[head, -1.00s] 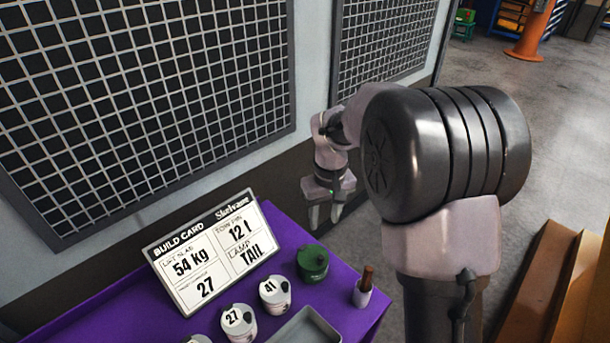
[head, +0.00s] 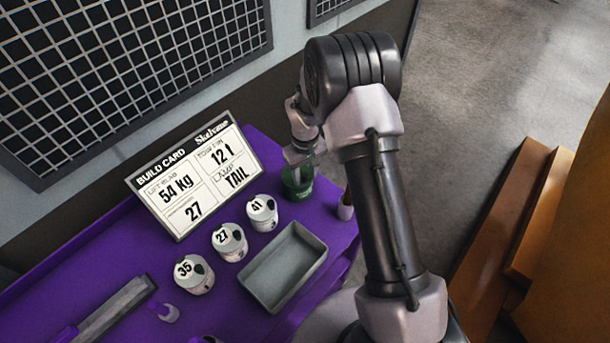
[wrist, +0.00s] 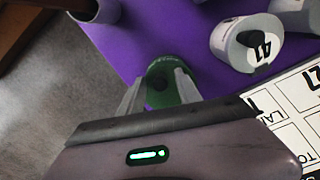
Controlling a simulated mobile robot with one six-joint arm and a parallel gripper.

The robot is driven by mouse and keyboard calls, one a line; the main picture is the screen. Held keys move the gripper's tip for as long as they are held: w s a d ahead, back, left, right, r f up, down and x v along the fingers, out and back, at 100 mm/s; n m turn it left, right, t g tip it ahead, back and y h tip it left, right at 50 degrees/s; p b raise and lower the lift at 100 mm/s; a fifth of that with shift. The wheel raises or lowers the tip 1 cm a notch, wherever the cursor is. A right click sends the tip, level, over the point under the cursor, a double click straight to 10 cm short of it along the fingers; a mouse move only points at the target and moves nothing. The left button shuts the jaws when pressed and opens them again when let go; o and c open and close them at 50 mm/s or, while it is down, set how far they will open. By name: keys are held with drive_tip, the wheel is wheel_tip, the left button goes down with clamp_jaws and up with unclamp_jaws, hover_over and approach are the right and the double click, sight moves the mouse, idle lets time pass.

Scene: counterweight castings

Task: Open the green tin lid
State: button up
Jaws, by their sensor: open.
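The green tin (head: 297,184) stands on the purple table near its back right corner, just right of the tin marked 41. In the wrist view the green tin (wrist: 160,80) shows from above, with a dark knob on its lid (wrist: 158,84). My gripper (wrist: 160,92) is open, with one finger on either side of the lid; whether the fingers touch it cannot be told. In the head view my gripper (head: 303,165) is over the tin and hides part of its top. The lid looks to be on the tin.
White tins marked 41 (head: 262,213), 27 (head: 229,241) and 35 (head: 193,273) stand in a row. A grey tray (head: 284,268) lies in front. The build card (head: 193,175) stands behind. A small bottle (head: 345,208) is close to the right of the green tin.

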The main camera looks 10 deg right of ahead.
drive_tip(key=shift+f, duration=0.25)
clamp_jaws()
idle(1.4)
